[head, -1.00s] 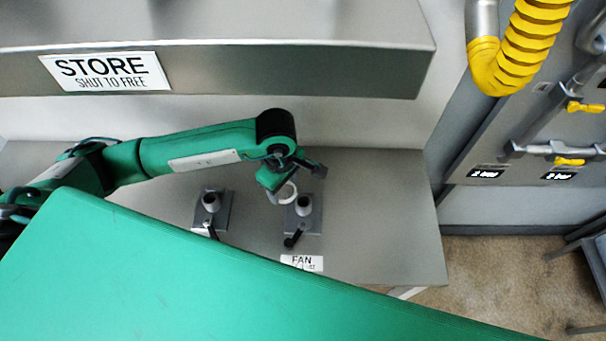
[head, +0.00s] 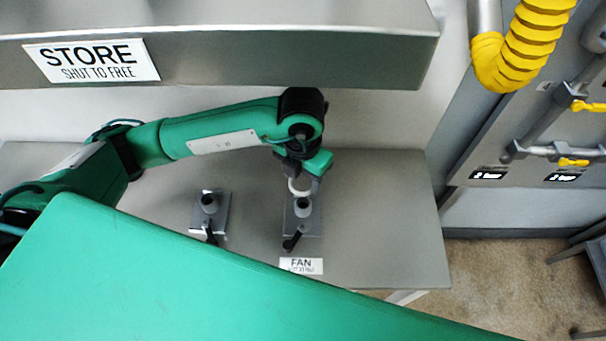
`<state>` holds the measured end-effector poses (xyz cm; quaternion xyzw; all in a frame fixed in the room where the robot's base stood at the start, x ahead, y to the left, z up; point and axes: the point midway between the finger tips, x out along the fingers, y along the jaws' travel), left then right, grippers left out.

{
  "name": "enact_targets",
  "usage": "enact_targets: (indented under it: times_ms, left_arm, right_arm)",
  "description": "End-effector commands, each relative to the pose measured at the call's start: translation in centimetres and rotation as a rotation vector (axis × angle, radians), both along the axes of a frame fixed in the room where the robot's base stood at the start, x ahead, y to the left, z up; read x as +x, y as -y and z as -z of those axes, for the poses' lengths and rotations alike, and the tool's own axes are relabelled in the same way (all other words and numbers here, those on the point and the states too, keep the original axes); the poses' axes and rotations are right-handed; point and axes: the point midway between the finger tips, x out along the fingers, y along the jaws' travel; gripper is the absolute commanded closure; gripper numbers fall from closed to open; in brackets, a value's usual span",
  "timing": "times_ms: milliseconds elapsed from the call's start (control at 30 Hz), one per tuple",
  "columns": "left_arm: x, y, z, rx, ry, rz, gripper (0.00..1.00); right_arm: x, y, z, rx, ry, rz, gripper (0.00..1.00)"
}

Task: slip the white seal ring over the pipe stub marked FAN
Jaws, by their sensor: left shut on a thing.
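The white seal ring (head: 299,187) shows in the head view just behind and above the top of the pipe stub (head: 303,206) that stands behind the FAN label (head: 301,265). My left gripper (head: 301,177) is shut on the ring, with its fingers partly hidden by the wrist. The ring looks tilted or seen nearly edge-on; whether it touches the stub I cannot tell. The stub's dark opening is visible in front of the ring. My right gripper is not in view.
A second pipe stub (head: 209,205) with a black lever stands to the left on the same grey bench (head: 385,215). A metal box marked STORE (head: 92,61) overhangs the back. The bench is clear to the right. A yellow hose (head: 522,45) hangs at the upper right.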

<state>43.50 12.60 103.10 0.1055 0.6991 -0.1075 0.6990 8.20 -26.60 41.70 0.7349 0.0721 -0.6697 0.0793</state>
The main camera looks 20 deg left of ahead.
Motion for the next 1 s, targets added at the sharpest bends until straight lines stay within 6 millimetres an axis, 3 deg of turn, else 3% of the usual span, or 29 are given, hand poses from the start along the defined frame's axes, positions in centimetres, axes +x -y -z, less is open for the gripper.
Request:
enact_targets:
  times_ms: [367, 1000]
  left_arm:
    - [0.0, 0.1, 1.0, 0.001, -0.001, -0.061, 0.67]
    - [0.0, 0.1, 7.6, 0.001, 0.001, -0.059, 0.67]
  right_arm:
    - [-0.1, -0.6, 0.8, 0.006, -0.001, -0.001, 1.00]
    - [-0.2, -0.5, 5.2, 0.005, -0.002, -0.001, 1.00]
